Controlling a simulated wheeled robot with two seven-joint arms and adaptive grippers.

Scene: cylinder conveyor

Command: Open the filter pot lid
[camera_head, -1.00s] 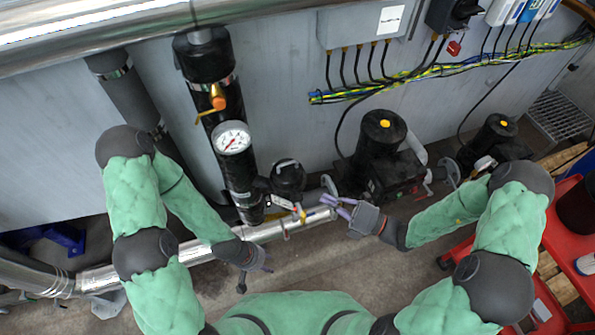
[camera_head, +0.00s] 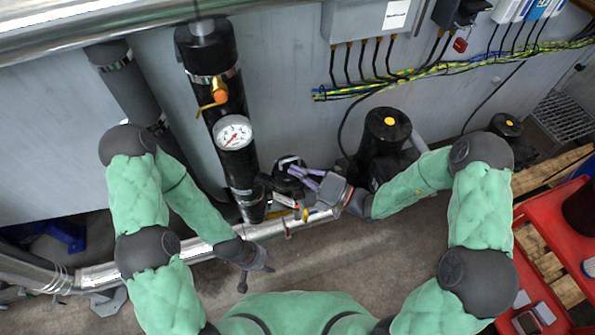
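The filter pot is a small black pot with a dark round lid (camera_head: 287,162), mounted on the pipework right of the pressure gauge. My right gripper (camera_head: 298,174) reaches in from the right with its two purple fingers apart, their tips at the lid's right side. They overlap the lid in the head view; whether they touch it I cannot tell. The fingers and hand partly hide the pot. The lid appears to sit on the pot. My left gripper (camera_head: 257,277) hangs lower left, over the floor in front of the silver pipe, with its fingers apart and empty.
A black vertical pipe with a gauge (camera_head: 233,132) and an orange-handled valve (camera_head: 219,92) stands left of the pot. A black pump (camera_head: 387,130) stands right. A silver pipe (camera_head: 270,230) runs below. Red shelving (camera_head: 545,262) is at the right edge.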

